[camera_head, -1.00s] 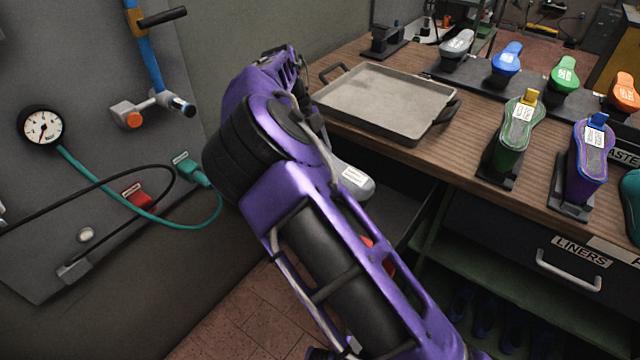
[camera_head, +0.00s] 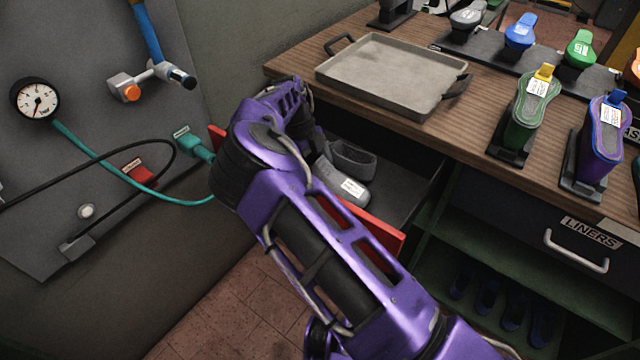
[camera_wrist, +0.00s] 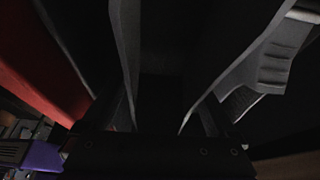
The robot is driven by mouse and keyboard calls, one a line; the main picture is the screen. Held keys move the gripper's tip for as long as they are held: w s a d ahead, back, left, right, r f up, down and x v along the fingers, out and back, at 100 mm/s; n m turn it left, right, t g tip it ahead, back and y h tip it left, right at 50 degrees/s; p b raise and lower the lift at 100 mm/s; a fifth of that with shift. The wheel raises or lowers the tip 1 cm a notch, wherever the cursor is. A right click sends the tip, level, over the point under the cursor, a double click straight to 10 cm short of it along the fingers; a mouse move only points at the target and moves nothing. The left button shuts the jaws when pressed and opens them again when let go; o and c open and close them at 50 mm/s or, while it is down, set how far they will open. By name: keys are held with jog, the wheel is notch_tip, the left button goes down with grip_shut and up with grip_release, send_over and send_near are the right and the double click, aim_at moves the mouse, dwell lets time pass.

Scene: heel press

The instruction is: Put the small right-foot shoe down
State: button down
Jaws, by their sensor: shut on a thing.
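A grey shoe toe with a white label (camera_head: 345,187) shows beside my arm in the camera_head view, over an open drawer with a red front (camera_head: 375,225). A grey shoe collar (camera_head: 352,158) shows just behind it; I cannot tell whether it belongs to the same shoe. My gripper (camera_wrist: 158,115) is hidden behind my arm in the camera_head view. In the dark wrist view, it is shut on a grey shoe, with grey walls left and right of the jaws. The drawer's red front also shows at left in the wrist view (camera_wrist: 45,60). Contact with the drawer floor is hidden.
The wooden bench (camera_head: 290,68) is above the drawer and carries a grey metal tray (camera_head: 390,75). A green shoe form (camera_head: 530,105) and a purple one (camera_head: 600,135) stand at right. The wall panel (camera_head: 60,180) with gauge and hoses is at left.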

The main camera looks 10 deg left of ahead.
jog(key=shift+f, duration=1.9)
jog(key=shift+f, duration=0.2)
grip_release()
jog(key=shift+r, duration=0.2)
jog(key=v, duration=1.2)
